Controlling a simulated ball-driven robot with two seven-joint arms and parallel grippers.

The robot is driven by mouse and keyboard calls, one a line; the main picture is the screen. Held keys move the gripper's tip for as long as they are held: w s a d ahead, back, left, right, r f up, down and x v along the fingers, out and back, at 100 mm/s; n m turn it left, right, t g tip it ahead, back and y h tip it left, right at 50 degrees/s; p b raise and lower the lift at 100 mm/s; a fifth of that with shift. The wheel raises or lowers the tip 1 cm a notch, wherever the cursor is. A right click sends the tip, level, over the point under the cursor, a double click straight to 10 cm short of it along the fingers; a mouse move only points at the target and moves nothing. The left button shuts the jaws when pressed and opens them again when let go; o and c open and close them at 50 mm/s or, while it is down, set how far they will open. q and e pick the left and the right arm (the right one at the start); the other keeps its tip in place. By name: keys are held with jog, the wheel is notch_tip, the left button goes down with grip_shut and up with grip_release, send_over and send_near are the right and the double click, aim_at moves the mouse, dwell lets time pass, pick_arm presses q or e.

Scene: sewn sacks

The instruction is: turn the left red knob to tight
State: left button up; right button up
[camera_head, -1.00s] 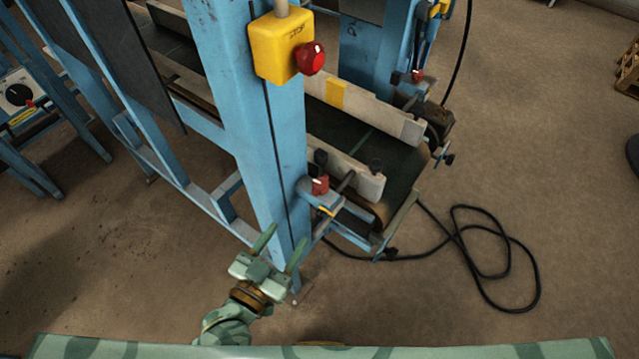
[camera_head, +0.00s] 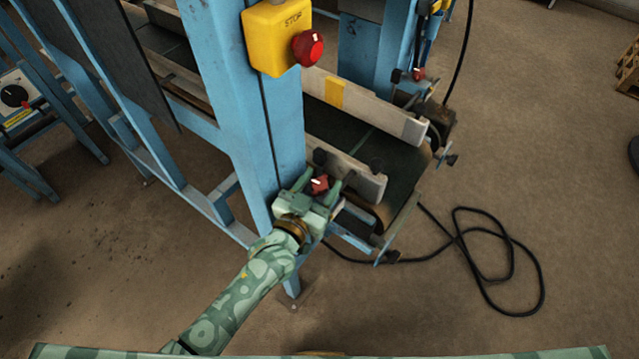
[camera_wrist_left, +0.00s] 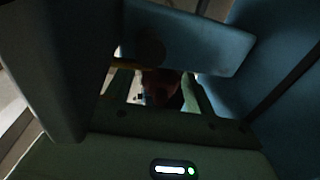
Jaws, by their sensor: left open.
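The left red knob (camera_head: 319,184) is on a small bracket beside the near blue post, at the near end of the conveyor. Its top carries a pale mark. My left gripper (camera_head: 318,183) is open, with one finger on each side of this knob. I cannot tell whether the fingers touch it. In the left wrist view the knob (camera_wrist_left: 161,84) is a dark reddish shape between the two green fingers (camera_wrist_left: 155,95); the picture is very dark. Another red knob (camera_head: 418,74) sits across the conveyor on the right. My right gripper is not in view.
A yellow stop box (camera_head: 277,38) with a red button (camera_head: 307,47) is on the near blue post (camera_head: 239,100), above my gripper. Pale guide rails (camera_head: 362,105) flank the dark belt (camera_head: 390,155). A black cable (camera_head: 480,275) lies on otherwise open floor at right.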

pick_arm(q)
jog(key=c, duration=0.9)
jog(key=shift+a+m+g+h, duration=0.1)
jog(key=shift+m+g+h, duration=0.3)
jog(key=shift+m+h, duration=0.3)
jog(key=shift+c, duration=0.2)
jog(key=shift+g+h, duration=0.3)
jog(key=shift+h, duration=0.2)
jog(key=o, duration=0.9)
jog(key=shift+o, duration=0.2)
